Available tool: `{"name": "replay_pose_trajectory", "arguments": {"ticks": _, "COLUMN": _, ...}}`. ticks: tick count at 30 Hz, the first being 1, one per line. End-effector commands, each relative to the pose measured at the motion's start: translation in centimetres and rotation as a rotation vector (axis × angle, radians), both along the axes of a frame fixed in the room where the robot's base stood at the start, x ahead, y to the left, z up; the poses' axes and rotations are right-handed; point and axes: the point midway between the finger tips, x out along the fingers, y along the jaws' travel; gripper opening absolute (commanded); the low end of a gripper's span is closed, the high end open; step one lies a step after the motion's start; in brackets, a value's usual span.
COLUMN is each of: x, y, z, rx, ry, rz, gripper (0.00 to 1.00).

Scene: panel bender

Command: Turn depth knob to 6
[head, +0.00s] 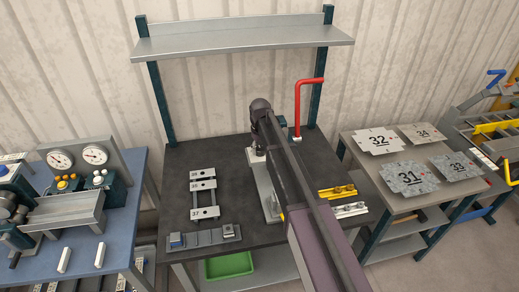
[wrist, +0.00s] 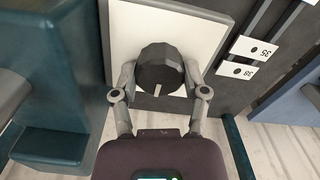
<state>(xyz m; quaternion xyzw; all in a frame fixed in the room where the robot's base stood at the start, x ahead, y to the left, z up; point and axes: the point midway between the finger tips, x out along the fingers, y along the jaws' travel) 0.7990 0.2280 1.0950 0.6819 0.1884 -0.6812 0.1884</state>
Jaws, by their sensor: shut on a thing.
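The depth knob (wrist: 160,60) is a black, faceted knob on a white plate (wrist: 122,28) in the wrist view. A short white pointer mark shows on its near edge, pointing down in the picture towards my gripper. My gripper (wrist: 160,76) has one finger on each side of the knob and is shut on it. No scale numbers can be read on the plate, so I cannot tell the setting. In the head view my arm covers much of the bender, and the knob and fingertips cannot be made out.
Numbered grey plates (head: 203,185) lie left of my arm on the dark bench (head: 255,236). A red crank handle (head: 298,103) stands behind the arm. Yellow and grey fittings (head: 338,192) lie on the right. A teal block (wrist: 55,85) stands left of the knob in the wrist view.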

Motion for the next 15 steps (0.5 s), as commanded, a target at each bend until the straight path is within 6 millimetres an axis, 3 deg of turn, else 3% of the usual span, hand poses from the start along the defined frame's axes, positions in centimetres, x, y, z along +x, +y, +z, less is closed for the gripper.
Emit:
{"name": "replay_pose_trajectory", "arguments": {"ticks": 6, "x": -0.34, "y": -0.06, "z": -0.05, "rx": -0.002, "ry": 0.007, "rz": 0.002, "gripper": 0.10}}
{"name": "replay_pose_trajectory", "arguments": {"ticks": 7, "x": -0.34, "y": -0.06, "z": -0.05, "rx": -0.002, "ry": 0.007, "rz": 0.002, "gripper": 0.64}}
{"name": "replay_pose_trajectory", "arguments": {"ticks": 9, "x": -0.31, "y": -0.05, "z": -0.05, "rx": -0.001, "ry": 0.006, "rz": 0.002, "gripper": 0.85}}
{"name": "replay_pose_trajectory", "arguments": {"ticks": 10, "x": -0.30, "y": -0.05, "z": -0.05, "rx": -0.001, "ry": 0.006, "rz": 0.002, "gripper": 0.92}}
{"name": "replay_pose_trajectory", "arguments": {"ticks": 15, "x": -0.17, "y": -0.02, "z": -0.03, "rx": -0.001, "ry": 0.003, "rz": 0.002, "gripper": 0.92}}
